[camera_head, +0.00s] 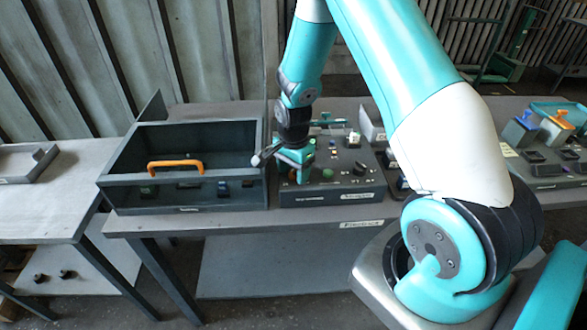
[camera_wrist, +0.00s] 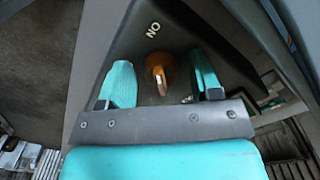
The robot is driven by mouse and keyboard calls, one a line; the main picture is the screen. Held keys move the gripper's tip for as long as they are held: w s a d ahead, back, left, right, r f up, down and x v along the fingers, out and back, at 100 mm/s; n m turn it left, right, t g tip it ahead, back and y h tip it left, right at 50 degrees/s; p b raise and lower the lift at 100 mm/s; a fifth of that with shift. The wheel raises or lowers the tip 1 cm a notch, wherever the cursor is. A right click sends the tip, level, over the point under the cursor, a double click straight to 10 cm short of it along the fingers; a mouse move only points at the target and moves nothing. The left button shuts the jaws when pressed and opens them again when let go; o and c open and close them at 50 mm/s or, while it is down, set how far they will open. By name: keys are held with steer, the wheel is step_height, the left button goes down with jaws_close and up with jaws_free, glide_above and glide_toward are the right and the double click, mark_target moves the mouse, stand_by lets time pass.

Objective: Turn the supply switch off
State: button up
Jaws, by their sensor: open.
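The supply switch appears to be the orange knob (camera_wrist: 158,68) in the wrist view, on a dark panel face with an "ON" label (camera_wrist: 152,30) beside it. The knob's narrow grip points toward my gripper's palm in that view, away from the label. My gripper (camera_wrist: 160,62) is open, with one teal finger on each side of the knob and visible gaps. In the head view my gripper (camera_head: 295,165) is over the left end of the control box (camera_head: 330,197) and mostly hides the switch there.
Left of the control box stands a dark open bin (camera_head: 135,182) with an orange handle (camera_head: 175,165). The box also carries a green button (camera_head: 328,174) and a dark knob (camera_head: 360,168). Coloured parts (camera_head: 555,128) stand on the bench at right.

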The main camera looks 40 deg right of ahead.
steer(key=c, duration=0.9)
